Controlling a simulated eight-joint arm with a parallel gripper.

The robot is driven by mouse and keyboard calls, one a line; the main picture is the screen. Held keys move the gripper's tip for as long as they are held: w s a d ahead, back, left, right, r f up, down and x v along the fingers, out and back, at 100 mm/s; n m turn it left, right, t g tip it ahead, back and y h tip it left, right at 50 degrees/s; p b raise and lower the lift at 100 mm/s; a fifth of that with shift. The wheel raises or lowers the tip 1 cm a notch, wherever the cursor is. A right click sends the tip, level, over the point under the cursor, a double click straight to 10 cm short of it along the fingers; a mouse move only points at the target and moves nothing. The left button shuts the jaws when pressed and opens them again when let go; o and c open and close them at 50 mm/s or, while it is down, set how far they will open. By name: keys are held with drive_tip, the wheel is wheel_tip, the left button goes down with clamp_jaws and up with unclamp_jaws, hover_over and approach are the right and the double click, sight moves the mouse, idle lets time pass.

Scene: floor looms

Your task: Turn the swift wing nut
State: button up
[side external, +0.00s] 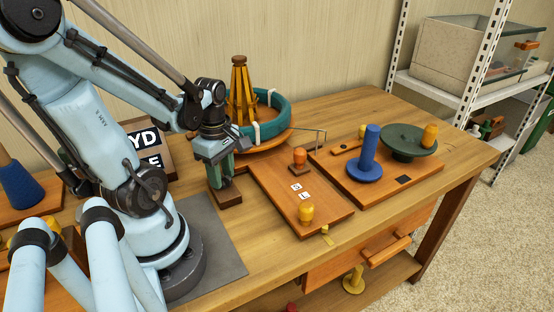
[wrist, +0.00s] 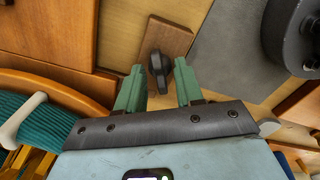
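A dark wing-shaped knob, apparently the swift wing nut (wrist: 158,68), stands on a brown wooden block (wrist: 165,36) in the wrist view. The block also shows in the side view (side external: 230,196), under my gripper, where the nut is hidden. My gripper (wrist: 159,84) is open, with its green fingers apart. The nut shows in the gap between the fingertips, nearer the left one; I cannot tell whether either touches it. My gripper points down over the block in the side view (side external: 220,184). The swift (side external: 265,111), with teal yarn around it, stands behind.
A wooden board with orange and yellow knobs (side external: 300,200) lies right of the block. Beyond it is another board with a blue spool (side external: 369,155) and a dark green dish (side external: 404,142).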

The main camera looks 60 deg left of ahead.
clamp_jaws()
drive_tip(key=shift+m, duration=0.3)
drive_tip(key=m, duration=0.5)
drive_tip(key=shift+m, duration=0.3)
drive_tip(key=m, duration=0.5)
drive_tip(key=shift+m, duration=0.4)
unclamp_jaws()
idle(0.4)
wheel_tip(320, 180, up, 12)
idle(0.9)
